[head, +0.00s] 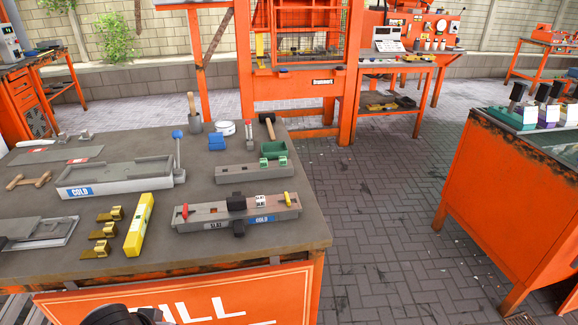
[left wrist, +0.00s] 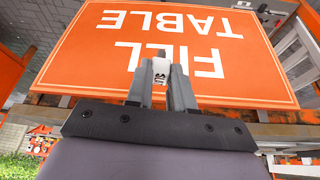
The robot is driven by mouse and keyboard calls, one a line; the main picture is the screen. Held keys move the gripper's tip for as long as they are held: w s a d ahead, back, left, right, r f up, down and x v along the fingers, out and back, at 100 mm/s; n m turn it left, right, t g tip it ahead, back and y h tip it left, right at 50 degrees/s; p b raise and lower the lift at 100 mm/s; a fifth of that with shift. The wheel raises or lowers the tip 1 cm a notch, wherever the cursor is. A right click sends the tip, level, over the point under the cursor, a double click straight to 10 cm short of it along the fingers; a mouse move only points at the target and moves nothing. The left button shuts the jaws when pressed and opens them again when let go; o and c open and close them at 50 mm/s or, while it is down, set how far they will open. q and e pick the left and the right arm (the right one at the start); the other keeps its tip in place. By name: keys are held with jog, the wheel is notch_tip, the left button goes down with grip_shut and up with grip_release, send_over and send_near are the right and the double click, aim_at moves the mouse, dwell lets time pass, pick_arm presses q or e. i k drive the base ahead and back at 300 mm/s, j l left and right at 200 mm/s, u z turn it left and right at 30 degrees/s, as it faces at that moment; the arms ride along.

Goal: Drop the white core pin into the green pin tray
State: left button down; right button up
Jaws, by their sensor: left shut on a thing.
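In the left wrist view my left gripper (left wrist: 160,80) is shut on a white piece with dark marks (left wrist: 160,70), which I take for the white core pin. A brownish tip shows beyond it. Behind it is the orange front panel lettered FILL TABLE. The green pin tray (head: 273,150) stands at the back right of the grey table top in the head view, well away from my left gripper. Only a dark part of my left arm shows at the bottom edge there; the pin is not visible in that view. My right gripper is in neither view.
Near the tray are a grey block with green clips (head: 250,173), a mallet (head: 268,126) and a blue item (head: 217,141). In front lies a long grey mould (head: 235,212) with red and yellow handles. A yellow level (head: 139,225) and brass pieces (head: 110,230) lie left.

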aim_at(274, 150)
jog(key=z, duration=2.15)
jog(key=i+l+z, duration=0.1)
jog(key=i+z, duration=0.35)
jog(key=i+u, duration=0.3)
jog(key=i, duration=0.15)
jog(key=i+l+u, duration=0.1)
jog(key=i+u, duration=0.15)
jog(key=i, duration=0.15)
jog(key=i+u, duration=0.3)
jog(key=u, duration=0.15)
jog(key=i+u, duration=0.4)
jog(key=i+j+u, duration=0.1)
jog(key=i+u, duration=0.15)
jog(key=u, duration=0.2)
jog(key=i+u, duration=0.25)
jog(key=u, duration=0.2)
jog(key=i+u, duration=0.5)
jog(key=i, duration=0.35)
jog(key=i+z, duration=0.15)
jog(key=i, duration=0.85)
